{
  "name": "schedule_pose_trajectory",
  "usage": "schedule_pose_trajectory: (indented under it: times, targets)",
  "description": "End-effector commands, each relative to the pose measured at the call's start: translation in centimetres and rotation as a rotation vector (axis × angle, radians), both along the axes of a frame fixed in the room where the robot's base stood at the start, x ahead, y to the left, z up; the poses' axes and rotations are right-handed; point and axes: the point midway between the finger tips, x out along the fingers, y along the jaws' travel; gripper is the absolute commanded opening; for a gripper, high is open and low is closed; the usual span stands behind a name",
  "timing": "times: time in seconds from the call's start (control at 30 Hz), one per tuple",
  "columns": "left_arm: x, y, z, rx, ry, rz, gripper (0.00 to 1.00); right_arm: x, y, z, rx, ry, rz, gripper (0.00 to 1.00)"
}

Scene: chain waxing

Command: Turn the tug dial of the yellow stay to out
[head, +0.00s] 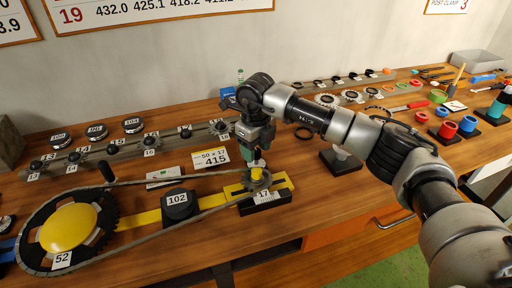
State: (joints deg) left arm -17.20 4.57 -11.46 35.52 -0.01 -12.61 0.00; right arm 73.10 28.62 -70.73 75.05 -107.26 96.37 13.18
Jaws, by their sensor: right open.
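The yellow stay (151,217) is a flat bar lying on the bench, running from the big chainring (68,229) with a yellow hub, marked 52, to a small cog marked 17. A chain (170,183) loops around both. My right gripper (254,164) points down right over the cog end of the stay, open, its tips close to the small yellowish part on top there. I cannot tell whether they touch it. The tug dial is not clearly made out; the gripper covers part of that end. My left gripper is not in view.
A black block marked 102 (180,205) sits at the middle of the stay. A card reading 50 x 17, 415 (211,159) stands behind the chain. A rail of numbered cogs (116,150) lies behind. Coloured cups (447,130) stand at the right. My right arm spans the bench's right half.

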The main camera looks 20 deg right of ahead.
Motion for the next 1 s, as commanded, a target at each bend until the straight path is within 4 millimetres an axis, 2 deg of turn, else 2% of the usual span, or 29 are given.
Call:
schedule_pose_trajectory:
  times: [0.17, 0.5, 0.63, 0.8, 1.0]
  targets:
    - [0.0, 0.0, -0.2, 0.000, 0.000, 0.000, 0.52, 0.1, 0.0, 0.9, 0.001, -0.003, 0.000, 0.53]
    - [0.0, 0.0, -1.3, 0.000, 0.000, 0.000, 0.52, 0.1, 0.0, 7.4, 0.000, -0.004, 0.000, 0.53]
    - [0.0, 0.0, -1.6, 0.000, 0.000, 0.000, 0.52, 0.1, 0.0, 9.4, 0.001, -0.003, 0.000, 0.53]
    - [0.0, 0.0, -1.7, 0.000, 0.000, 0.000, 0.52, 0.0, 0.0, 10.7, 0.000, -0.001, 0.000, 0.53]
    - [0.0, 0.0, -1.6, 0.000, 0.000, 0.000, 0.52, 0.0, 0.0, 10.8, 0.001, 0.000, 0.000, 0.53]
